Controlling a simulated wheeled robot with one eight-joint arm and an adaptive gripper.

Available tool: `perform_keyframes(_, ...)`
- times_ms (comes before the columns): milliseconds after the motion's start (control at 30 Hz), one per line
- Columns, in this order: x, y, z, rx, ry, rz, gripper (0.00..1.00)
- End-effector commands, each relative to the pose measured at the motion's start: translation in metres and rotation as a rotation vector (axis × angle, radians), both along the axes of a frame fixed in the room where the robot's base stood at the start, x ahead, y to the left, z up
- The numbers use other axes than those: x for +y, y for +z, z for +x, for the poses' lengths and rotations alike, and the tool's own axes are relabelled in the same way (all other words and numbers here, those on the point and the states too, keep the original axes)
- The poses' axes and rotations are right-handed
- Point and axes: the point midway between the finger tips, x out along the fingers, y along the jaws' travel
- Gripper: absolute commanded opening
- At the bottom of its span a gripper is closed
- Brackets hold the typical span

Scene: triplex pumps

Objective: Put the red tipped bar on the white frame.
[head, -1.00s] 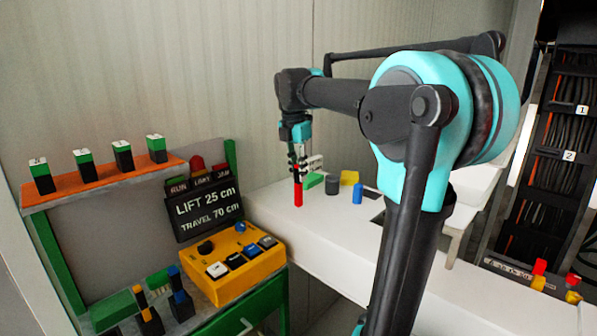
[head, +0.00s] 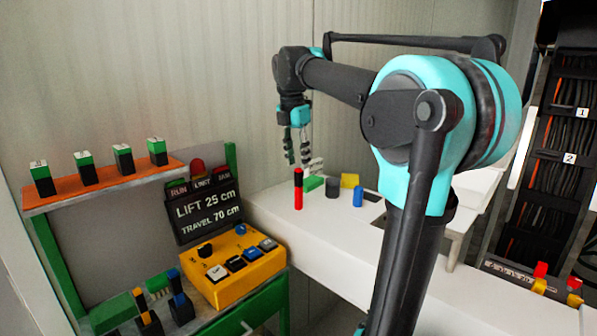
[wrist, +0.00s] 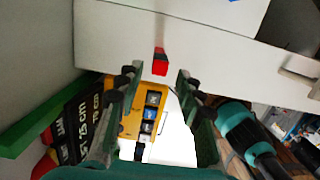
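The red tipped bar (head: 298,195) stands upright on the white bench top in the head view, red below and black at its upper end. In the wrist view its red part (wrist: 160,62) shows ahead of the fingers, between their lines. My gripper (head: 298,160) is above the bar and apart from it. Its fingers (wrist: 157,88) are spread with nothing between them. A small pale structure (head: 315,165) is just behind the bar, partly hidden; I cannot tell whether it is the white frame.
On the white bench (head: 285,225) stand a green block (head: 315,183), a dark cylinder (head: 332,187), a yellow piece (head: 350,180) and a blue cylinder (head: 358,196). A yellow control box (head: 235,265) and an orange shelf (head: 105,187) are at left.

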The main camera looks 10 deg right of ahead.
Motion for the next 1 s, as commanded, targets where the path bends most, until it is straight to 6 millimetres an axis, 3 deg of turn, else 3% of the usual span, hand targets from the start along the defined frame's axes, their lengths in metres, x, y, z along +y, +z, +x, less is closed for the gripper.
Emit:
perform_keyframes(200,0.004,0.043,-0.003,0.000,0.000,0.000,0.37)
perform_keyframes(400,0.006,0.064,-0.005,0.000,-0.001,0.000,0.37)
perform_keyframes(1000,0.006,0.066,-0.005,-0.003,-0.013,0.002,0.37)
